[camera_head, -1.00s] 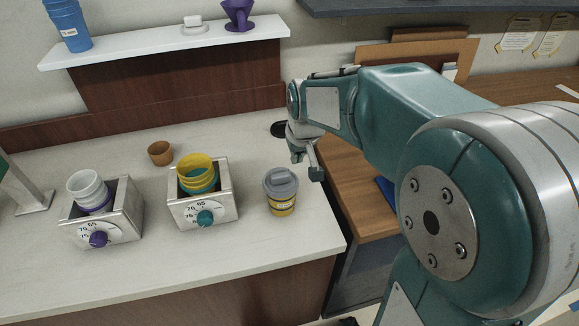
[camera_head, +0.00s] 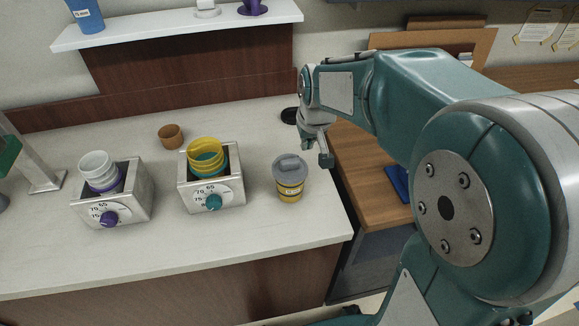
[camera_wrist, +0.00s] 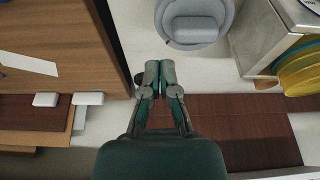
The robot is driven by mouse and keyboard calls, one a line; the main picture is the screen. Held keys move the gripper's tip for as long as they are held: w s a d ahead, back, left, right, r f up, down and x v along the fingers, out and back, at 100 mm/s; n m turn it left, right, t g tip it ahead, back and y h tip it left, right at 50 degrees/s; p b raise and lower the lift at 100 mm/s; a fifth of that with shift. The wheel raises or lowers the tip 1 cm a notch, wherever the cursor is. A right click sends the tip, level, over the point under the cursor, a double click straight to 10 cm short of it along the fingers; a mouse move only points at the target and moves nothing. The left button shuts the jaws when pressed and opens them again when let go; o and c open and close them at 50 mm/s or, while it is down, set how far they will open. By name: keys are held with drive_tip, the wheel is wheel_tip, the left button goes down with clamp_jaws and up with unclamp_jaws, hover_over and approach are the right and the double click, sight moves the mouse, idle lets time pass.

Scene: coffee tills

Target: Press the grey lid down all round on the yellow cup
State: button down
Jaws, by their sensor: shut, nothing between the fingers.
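The yellow cup (camera_head: 290,193) stands upright near the right end of the white counter, with the grey lid (camera_head: 289,168) on its top. Whether the lid is seated all round cannot be told. In the wrist view the grey lid (camera_wrist: 195,18) shows from above at the top edge, with a raised block across it, and hides the cup. My gripper (camera_head: 325,160) is behind and to the right of the cup, above the counter's right edge, apart from the lid. In the wrist view my gripper (camera_wrist: 155,68) is shut and empty, its fingertips just beside the lid.
Two metal boxes stand left of the cup: one (camera_head: 222,195) holds yellow and teal cups, the other (camera_head: 128,208) white and purple cups. A small brown cup (camera_head: 171,136) is behind them. A lower wooden desk (camera_head: 375,190) adjoins on the right. Counter in front is clear.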

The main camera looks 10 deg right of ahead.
drive_tip(key=n, duration=0.1)
hover_over(274, 171)
drive_tip(key=shift+s+r, duration=0.25)
drive_tip(key=shift+r, duration=0.15)
drive_tip(key=shift+d+f, duration=0.1)
drive_tip(key=shift+f, duration=2.8)
drive_tip(key=shift+f, duration=0.55)
drive_tip(key=shift+r, duration=3.05)
drive_tip(key=shift+m, duration=0.4)
drive_tip(key=w+d, duration=0.3)
drive_tip(key=w, duration=0.1)
drive_tip(key=shift+d+r, duration=0.3)
drive_tip(key=shift+r, duration=0.05)
drive_tip(key=shift+f, duration=2.85)
